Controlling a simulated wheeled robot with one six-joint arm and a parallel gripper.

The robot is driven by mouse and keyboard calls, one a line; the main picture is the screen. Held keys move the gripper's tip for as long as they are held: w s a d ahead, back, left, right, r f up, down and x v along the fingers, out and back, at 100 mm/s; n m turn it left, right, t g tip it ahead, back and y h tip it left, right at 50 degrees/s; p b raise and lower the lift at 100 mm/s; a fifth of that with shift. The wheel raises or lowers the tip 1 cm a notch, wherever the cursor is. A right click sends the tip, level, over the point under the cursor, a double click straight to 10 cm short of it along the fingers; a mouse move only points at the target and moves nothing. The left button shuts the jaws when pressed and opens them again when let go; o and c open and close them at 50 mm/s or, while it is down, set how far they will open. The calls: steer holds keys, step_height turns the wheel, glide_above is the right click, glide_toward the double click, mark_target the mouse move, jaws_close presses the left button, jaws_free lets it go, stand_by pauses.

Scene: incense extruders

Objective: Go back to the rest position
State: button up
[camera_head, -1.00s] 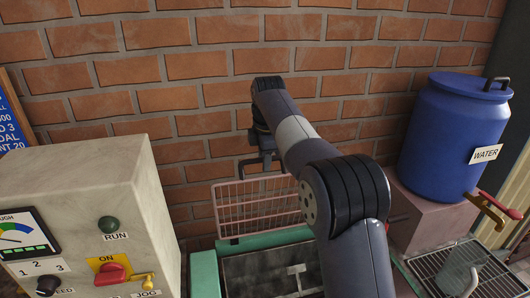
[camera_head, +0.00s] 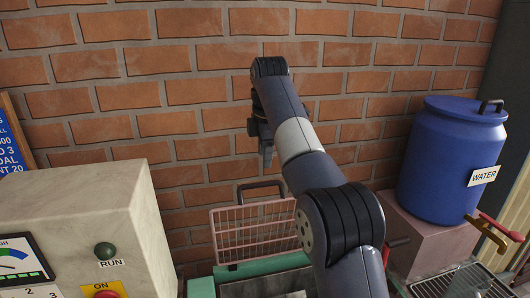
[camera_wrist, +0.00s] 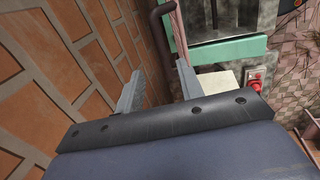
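My gripper (camera_head: 266,152) hangs from the end of my arm in front of the brick wall, above the pink wire guard (camera_head: 255,232) and its dark handle. In the wrist view my gripper (camera_wrist: 158,88) shows two grey fingers set well apart, with nothing between them. It is open and empty. In the head view the fingers look small and partly overlap.
A pale control box (camera_head: 85,225) stands at left. A green-framed machine (camera_head: 265,265) lies below my arm. A blue water barrel (camera_head: 452,150) sits on a pink block (camera_head: 420,232) at right, near a brass tap (camera_head: 492,227) and wire rack (camera_head: 455,283). The brick wall is close behind.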

mark_target(263, 183)
steer(key=shift+f, duration=0.1)
steer(key=f, duration=0.3)
steer(key=w+f, duration=0.1)
steer(key=f, duration=0.2)
steer(key=w+f, duration=0.1)
steer(key=f, duration=0.3)
steer(key=shift+a+f, duration=0.1)
steer(key=shift+a, duration=0.2)
steer(key=shift+s, duration=0.1)
